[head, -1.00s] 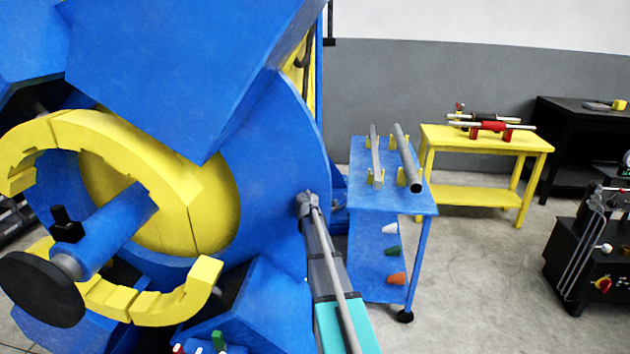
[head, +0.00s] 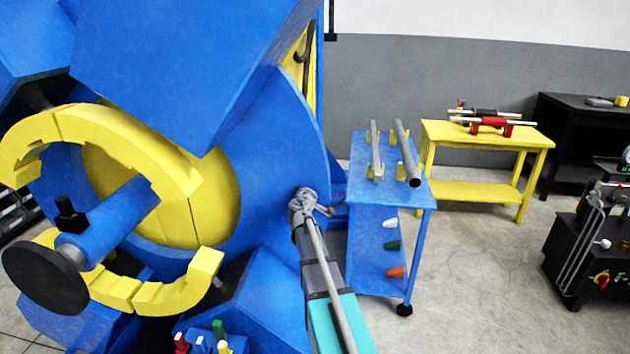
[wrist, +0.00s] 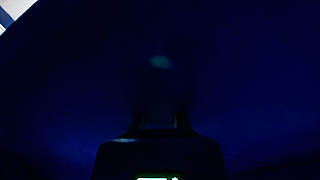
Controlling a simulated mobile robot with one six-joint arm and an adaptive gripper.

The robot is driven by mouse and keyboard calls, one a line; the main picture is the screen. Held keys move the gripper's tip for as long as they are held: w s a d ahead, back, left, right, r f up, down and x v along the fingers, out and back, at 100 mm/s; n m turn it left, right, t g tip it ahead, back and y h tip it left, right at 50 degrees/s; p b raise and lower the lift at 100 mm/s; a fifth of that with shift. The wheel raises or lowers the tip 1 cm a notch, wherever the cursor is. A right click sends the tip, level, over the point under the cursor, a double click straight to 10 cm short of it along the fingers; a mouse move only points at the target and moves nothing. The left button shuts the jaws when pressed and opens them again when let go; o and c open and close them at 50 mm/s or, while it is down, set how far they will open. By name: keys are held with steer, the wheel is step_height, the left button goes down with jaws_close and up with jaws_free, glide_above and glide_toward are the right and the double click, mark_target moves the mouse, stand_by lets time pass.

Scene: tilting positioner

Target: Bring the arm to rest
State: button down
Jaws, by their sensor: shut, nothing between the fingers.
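My arm reaches up from the bottom of the head view, and its grey end (head: 305,205) is in front of the edge of the large blue positioner (head: 285,130). I cannot tell whether it touches the positioner. In the wrist view my gripper (wrist: 156,122) is a dark shape at the bottom centre, shut and empty. A dark blue surface fills nearly all of that view. The fingertips are hardly visible in the shade.
The positioner, with its yellow ring (head: 125,135), fills the left. A blue cart (head: 360,205) with two grey bars stands right of my arm. Beyond are a yellow table (head: 480,135) and a black machine (head: 585,245). Open floor (head: 470,280) lies between the cart and machine.

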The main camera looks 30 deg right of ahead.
steer(key=shift+s+a, duration=0.45)
steer(key=shift+s, duration=0.05)
stand_by(0.3)
steer(key=s+a+f+m+g+y+p, duration=0.1)
steer(key=s+a+f+g+y, duration=0.3)
steer(key=s+a, duration=0.5)
steer(key=s+a+f+m+g+y+p, duration=0.1)
steer(key=s+a+f+g+y, duration=0.2)
steer(key=s+a, duration=0.6)
steer(key=s+a+f+m+g+y+p, duration=0.1)
steer(key=s+a+f+g+y, duration=0.3)
steer(key=s+a, duration=0.6)
steer(key=a+f+g, duration=0.2)
steer(key=a+f, duration=0.1)
steer(key=a, duration=0.1)
steer(key=shift+a+f+m+y+p, duration=0.25)
steer(key=shift+a+m+y+p, duration=0.05)
steer(key=shift+a, duration=0.05)
steer(key=shift+d, duration=0.1)
